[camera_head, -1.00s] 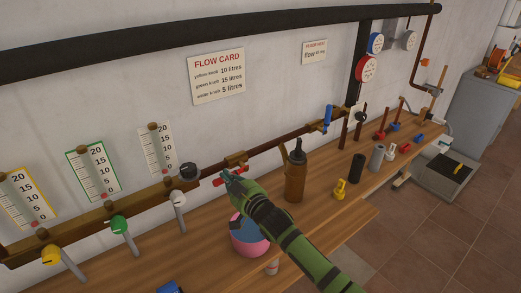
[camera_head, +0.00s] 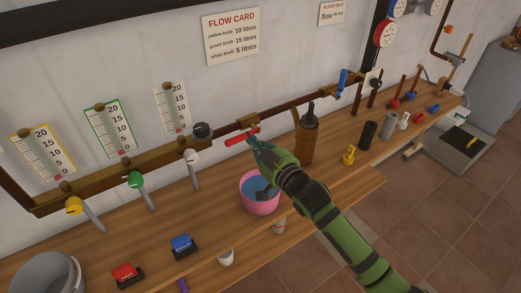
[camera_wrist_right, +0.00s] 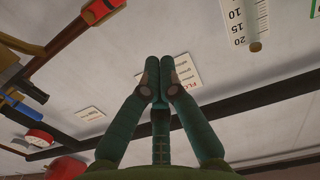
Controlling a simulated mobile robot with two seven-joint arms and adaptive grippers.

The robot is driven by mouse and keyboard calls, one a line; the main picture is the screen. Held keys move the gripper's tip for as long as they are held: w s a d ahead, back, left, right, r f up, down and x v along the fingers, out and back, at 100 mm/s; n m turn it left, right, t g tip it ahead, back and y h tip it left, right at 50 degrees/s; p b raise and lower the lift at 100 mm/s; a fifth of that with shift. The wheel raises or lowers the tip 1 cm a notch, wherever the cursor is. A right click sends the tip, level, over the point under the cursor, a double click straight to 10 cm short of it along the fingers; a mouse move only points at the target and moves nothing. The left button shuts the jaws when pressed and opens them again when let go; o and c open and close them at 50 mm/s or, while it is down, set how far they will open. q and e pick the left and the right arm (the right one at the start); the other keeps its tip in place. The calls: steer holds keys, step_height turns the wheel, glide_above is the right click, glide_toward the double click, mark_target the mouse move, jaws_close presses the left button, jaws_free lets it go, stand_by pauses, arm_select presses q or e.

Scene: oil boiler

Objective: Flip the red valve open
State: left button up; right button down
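The red valve (camera_head: 240,137) is a red lever on the brass pipe fitting along the wall, left of the brown bottle-shaped can. The lever lies roughly along the pipe, tilted up to the right. My right gripper (camera_head: 254,143) is just right of the lever's right end; whether they touch I cannot tell. In the right wrist view the fingertips (camera_wrist_right: 159,60) are together with nothing visible between them. A red part on brass (camera_wrist_right: 100,10), likely the valve, shows at that view's top edge, away from the fingertips. My left gripper is not in view.
A pink bucket (camera_head: 251,205) of blue liquid stands below my right gripper. The brown can (camera_head: 306,140) is close on its right. Yellow (camera_head: 74,206), green (camera_head: 136,180) and white (camera_head: 191,156) knobs are left along the pipe. A blue-handled valve (camera_head: 342,80) is farther right.

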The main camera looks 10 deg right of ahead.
steer(key=shift+v, duration=1.2)
